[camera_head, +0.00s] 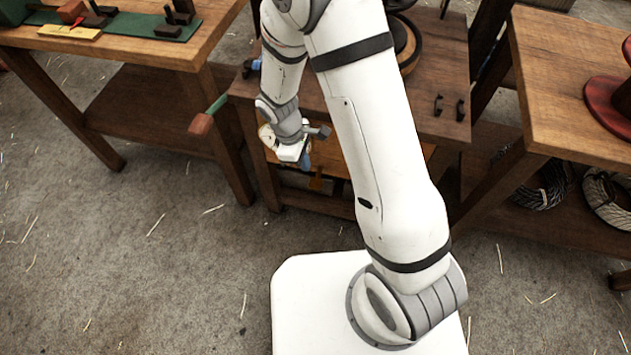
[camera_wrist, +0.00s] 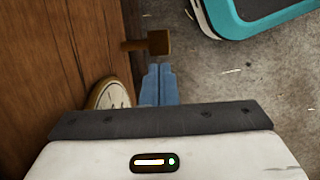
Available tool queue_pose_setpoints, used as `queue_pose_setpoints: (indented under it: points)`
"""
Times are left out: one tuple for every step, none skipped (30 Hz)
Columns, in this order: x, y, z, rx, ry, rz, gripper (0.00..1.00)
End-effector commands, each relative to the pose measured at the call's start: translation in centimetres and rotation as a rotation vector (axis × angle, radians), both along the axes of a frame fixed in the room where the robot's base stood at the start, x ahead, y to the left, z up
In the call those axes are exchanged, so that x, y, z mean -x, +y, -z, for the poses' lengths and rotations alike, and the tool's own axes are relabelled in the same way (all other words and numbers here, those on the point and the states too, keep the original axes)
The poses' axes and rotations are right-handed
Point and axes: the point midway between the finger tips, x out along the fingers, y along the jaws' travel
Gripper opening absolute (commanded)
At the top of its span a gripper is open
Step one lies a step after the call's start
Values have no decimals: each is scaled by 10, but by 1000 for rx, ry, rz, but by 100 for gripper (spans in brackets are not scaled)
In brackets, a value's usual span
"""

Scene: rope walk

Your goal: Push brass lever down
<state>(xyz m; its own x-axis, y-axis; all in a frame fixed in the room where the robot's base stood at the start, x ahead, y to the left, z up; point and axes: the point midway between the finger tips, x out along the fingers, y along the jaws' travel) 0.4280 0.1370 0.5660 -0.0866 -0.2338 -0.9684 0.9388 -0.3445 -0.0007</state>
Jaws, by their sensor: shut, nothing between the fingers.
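The brass lever (camera_wrist: 155,44) shows in the wrist view as a short rod with a blocky end, standing out from a wooden front. In the head view a small brass-coloured piece (camera_head: 319,184), which looks like the same lever, shows low on the middle bench's front. My gripper (camera_wrist: 158,70) has its blue fingers together and empty. Its tips appear just beside the lever's end in the wrist view; whether they touch cannot be told. In the head view my gripper (camera_head: 306,161) is in front of the bench, partly hidden by my wrist.
A round dial (camera_wrist: 108,98) sits on the wooden front beside my fingers. A green and red-brown piece (camera_head: 207,118) sticks out at the bench's left. Benches stand left (camera_head: 130,50) and right (camera_head: 570,90). Straw-strewn floor (camera_head: 150,260) is open at front left.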

Motion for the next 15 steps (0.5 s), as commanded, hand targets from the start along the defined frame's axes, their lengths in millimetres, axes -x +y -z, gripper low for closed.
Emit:
queue_pose_setpoints:
  points:
    - [-2,0,-1,-3,-5,1,0]
    - [-3,0,-1,-2,-5,1,0]
    - [-3,0,0,-2,-6,2,0]
    - [-3,0,0,-2,-6,2,0]
    - [-3,-1,1,-3,-6,3,0]
    - [-3,-1,2,-3,-6,3,0]
    - [-3,-1,4,-3,-6,3,0]
    - [-3,-2,6,-3,-6,4,0]
    - [-2,-3,9,-2,-5,4,0]
    - [-2,-3,11,-2,-6,5,0]
    - [-2,-4,14,-2,-6,5,0]
    - [-2,-5,18,-2,-6,5,0]
    - [-1,-6,22,-3,-5,5,0]
    - [-1,-6,26,-3,-5,5,0]
    - [0,-8,31,-3,-5,5,0]
